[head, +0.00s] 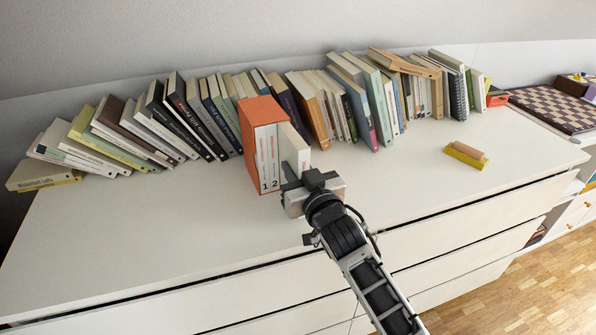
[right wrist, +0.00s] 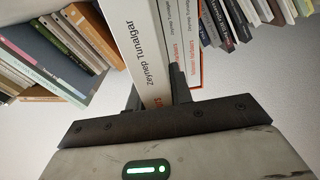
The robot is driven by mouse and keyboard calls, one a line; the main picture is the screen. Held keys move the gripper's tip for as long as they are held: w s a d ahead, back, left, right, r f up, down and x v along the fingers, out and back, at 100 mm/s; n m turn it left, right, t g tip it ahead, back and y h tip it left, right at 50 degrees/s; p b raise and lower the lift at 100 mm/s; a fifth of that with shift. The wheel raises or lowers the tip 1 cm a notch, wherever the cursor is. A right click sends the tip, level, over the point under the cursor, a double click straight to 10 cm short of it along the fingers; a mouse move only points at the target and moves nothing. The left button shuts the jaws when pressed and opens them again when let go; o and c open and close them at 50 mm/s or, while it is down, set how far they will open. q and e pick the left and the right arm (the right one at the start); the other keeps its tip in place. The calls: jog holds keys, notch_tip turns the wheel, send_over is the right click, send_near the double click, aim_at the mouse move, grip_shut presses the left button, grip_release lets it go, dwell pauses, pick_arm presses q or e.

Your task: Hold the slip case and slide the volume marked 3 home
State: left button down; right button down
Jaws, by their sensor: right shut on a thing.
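The orange slip case (head: 262,112) stands upright on the white cabinet top, its open side facing me. White volumes marked 1 (head: 262,160) and 2 (head: 273,158) stand side by side in it. A third white volume (head: 294,146) stands at their right and sticks out toward me past their spines. My right gripper (right wrist: 157,92) is shut on this volume's spine end, one finger on each side. The right wrist view shows its spine (right wrist: 143,45) with a name; its number is largely hidden by the gripper. My left gripper is not in view, and no hand holds the case.
A row of leaning books (head: 180,120) runs behind and on both sides of the case. A yellow-and-wood block (head: 466,155) lies at the right. A chessboard (head: 556,108) is at the far right. The cabinet top in front is clear.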

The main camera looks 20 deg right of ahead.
jog(key=shift+w+a+r+b, duration=0.1)
jog(key=shift+w+b, duration=0.15)
jog(key=shift+w, duration=0.5)
jog(key=shift+w+a+f+b, duration=0.1)
jog(key=shift+w+b, duration=0.1)
jog(key=shift+w, duration=0.55)
jog(key=shift+w+a+r+b, duration=0.1)
jog(key=shift+w+b, duration=0.15)
jog(key=shift+w, duration=0.5)
jog(key=c, duration=1.2)
grip_release()
jog(key=shift+o, duration=0.2)
jog(key=shift+s+f, duration=0.2)
jog(key=shift+s, duration=0.1)
jog(key=s+d, duration=0.1)
jog(key=s, duration=1.4)
jog(key=shift+s+d, duration=0.15)
jog(key=shift+d, duration=0.25)
jog(key=shift+r, duration=0.1)
